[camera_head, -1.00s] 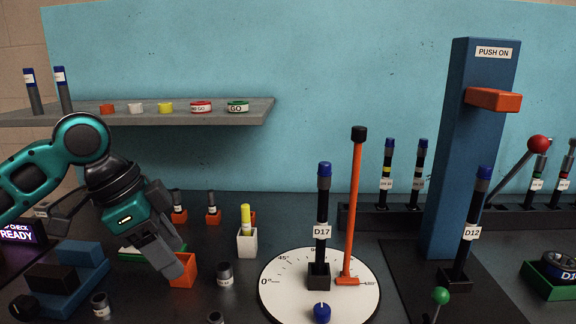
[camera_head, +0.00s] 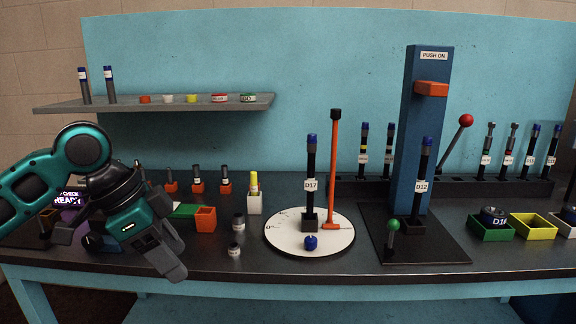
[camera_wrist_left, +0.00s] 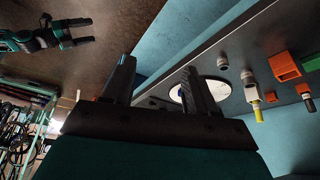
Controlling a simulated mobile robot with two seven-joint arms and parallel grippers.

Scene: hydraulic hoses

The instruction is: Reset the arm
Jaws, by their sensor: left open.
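My left gripper (camera_head: 172,262) is in the head view at the left, in front of the bench's front edge and pointing down to the right. In the left wrist view its two fingers (camera_wrist_left: 160,85) stand apart with nothing between them. Its fingers touch nothing that I can see. Another teal arm (camera_wrist_left: 45,38) shows at the upper left of the left wrist view. My right gripper is not in the head view.
The bench (camera_head: 200,256) holds an orange bin (camera_head: 205,219), small grey fittings (camera_head: 238,220), a white dial plate (camera_head: 340,240) with hose D17 (camera_head: 311,165), and a blue press column (camera_head: 424,120). Green (camera_head: 491,231) and yellow (camera_head: 532,228) trays stand at the right. A shelf (camera_head: 180,104) is above.

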